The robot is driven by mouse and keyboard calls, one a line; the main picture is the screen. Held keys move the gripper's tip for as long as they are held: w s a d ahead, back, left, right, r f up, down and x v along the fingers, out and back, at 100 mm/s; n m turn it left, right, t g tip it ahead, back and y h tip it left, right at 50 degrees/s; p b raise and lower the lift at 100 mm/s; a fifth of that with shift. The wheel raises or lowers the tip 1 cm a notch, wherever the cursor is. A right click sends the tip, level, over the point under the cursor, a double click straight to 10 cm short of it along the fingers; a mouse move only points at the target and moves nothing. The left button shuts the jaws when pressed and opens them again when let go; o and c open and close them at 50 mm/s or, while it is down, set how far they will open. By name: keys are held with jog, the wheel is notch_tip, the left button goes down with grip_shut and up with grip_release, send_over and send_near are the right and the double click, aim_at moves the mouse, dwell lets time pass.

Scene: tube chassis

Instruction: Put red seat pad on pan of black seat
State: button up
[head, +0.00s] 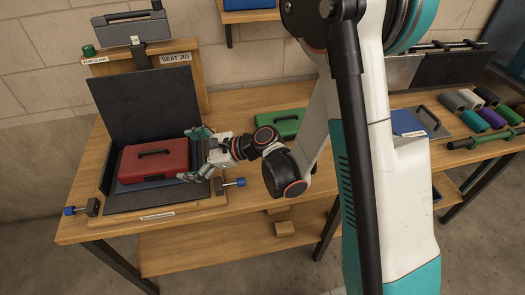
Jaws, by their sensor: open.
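The red seat pad (135,167), a block with a black handle on top, lies flat on the pan of the black seat (150,199). A thin blue layer shows beneath the pad's front edge. The seat's tall black back (140,100) stands upright behind the pad. My gripper (189,154) is open at the pad's right side, one finger near its back right corner and the other near its front right corner. I cannot tell whether the fingers touch the pad.
A green pad (287,122) and a blue pad (408,122) lie to the right on the bench. Several coloured rolls (492,118) lie at far right. A wooden post labelled SEAT JIG stands behind the seat.

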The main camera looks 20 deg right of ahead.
jog(key=s+d+r+n+h, duration=0.6)
jog(key=s+d+n, duration=0.3)
jog(key=d, duration=0.3)
jog(key=s+d+r+n+h, duration=0.6)
jog(key=s+d+n, duration=0.4)
jog(key=s+d, duration=0.1)
jog(key=shift+d+r+t, duration=0.25)
jog(key=shift+d+t, duration=0.1)
jog(key=shift+t, duration=0.05)
jog(key=shift+s, duration=0.1)
